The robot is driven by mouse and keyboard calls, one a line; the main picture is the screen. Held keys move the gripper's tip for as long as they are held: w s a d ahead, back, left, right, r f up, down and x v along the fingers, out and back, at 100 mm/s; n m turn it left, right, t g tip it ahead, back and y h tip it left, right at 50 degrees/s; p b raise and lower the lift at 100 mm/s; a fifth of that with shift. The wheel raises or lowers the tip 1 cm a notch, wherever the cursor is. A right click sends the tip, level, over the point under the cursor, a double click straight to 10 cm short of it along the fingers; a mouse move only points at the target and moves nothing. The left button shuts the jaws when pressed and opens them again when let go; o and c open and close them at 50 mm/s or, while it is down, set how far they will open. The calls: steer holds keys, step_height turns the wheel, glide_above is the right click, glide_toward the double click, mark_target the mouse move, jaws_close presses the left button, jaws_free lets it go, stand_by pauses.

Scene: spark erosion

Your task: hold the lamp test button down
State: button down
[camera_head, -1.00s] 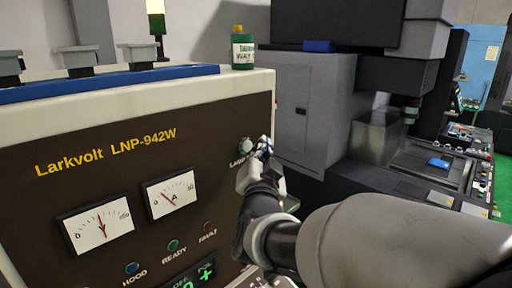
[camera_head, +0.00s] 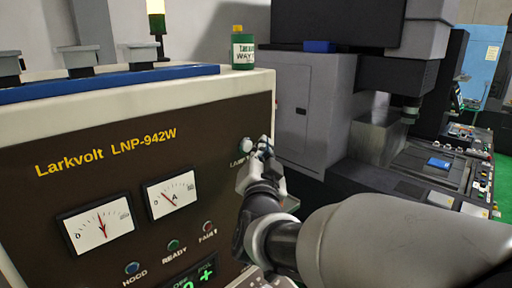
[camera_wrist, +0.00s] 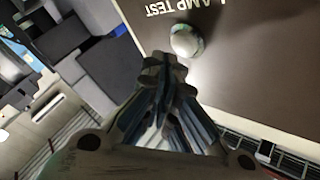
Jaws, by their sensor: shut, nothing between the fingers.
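The lamp test button (camera_head: 246,146) is a round, pale, domed button on the brown front panel (camera_head: 215,125). In the wrist view the button (camera_wrist: 187,41) sits just beyond my fingertips, below the printed words LAMP TEST. My gripper (camera_head: 265,146) is shut and empty, at the right side of the button. In the wrist view my gripper (camera_wrist: 164,68) has its fingertips together, close to the button's lower edge. I cannot tell whether they touch it. My gripper hides part of the label in the head view.
A green bottle (camera_head: 243,50) stands on top of the cabinet. A grey machine (camera_head: 312,105) stands to the right, behind my arm.

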steer(key=shift+w+a+b, duration=0.3)
steer(key=shift+w, duration=0.05)
steer(key=shift+w+a, duration=0.3)
steer(key=shift+a, duration=0.05)
stand_by(1.0)
steer(key=shift+s+d+b, duration=0.1)
steer(key=shift+d+b, duration=0.05)
steer(key=shift+b, duration=0.2)
stand_by(1.6)
steer(key=shift+s+d+b, duration=0.4)
steer(key=shift+s+d, duration=0.1)
steer(key=shift+s, duration=0.05)
steer(key=shift+s+d+b, duration=1.25)
steer(key=shift+s+d, duration=0.5)
